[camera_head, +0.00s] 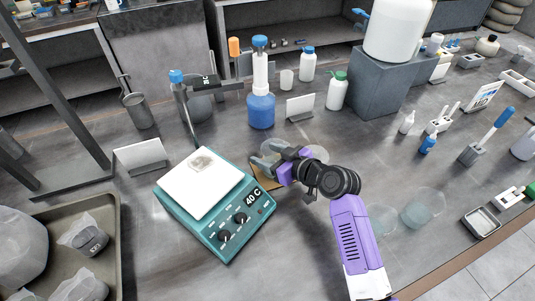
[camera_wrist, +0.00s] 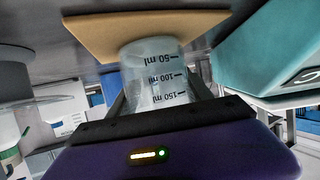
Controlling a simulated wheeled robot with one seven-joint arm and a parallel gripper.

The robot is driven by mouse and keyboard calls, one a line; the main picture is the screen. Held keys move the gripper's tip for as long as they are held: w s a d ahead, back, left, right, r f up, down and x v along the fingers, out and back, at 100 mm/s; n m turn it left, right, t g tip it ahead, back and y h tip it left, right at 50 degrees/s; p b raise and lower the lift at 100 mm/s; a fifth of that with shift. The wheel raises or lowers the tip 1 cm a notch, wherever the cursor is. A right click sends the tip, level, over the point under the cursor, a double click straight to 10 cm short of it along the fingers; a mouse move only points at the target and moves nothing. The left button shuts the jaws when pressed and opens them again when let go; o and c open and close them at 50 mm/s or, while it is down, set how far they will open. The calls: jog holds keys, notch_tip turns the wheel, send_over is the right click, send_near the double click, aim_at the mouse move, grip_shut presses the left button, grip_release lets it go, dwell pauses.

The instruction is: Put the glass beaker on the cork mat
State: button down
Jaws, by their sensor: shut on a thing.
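The clear glass beaker (camera_wrist: 152,72) has black volume marks, which appear upside down in the wrist view. My gripper (camera_wrist: 160,95) is shut around its sides, with one finger on each side. The tan cork mat (camera_wrist: 100,35) lies on the bench just beyond the beaker's base. The base overlaps the mat in this view; whether it touches is hard to tell. In the head view my gripper (camera_head: 272,156) is right of the teal hot plate, above the cork mat (camera_head: 262,178). My gripper and arm hide most of the mat there.
The teal hot plate (camera_head: 225,222), reading 40 C, stands close on the left of my gripper. Clear beakers (camera_head: 424,207) stand to the right. A tray (camera_head: 116,240) is at far left.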

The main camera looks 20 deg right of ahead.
jog(key=shift+f, duration=0.15)
jog(key=shift+c, duration=2.2)
grip_release()
jog(key=shift+r, duration=0.2)
jog(key=shift+s+d, duration=0.1)
jog(key=shift+s, duration=0.05)
jog(key=b+v, duration=0.1)
jog(key=v, duration=1)
jog(key=shift+s+d+r+b, duration=0.15)
jog(key=shift+s+r+b, duration=0.05)
jog(key=shift+b, duration=0.1)
jog(key=shift+s, duration=0.1)
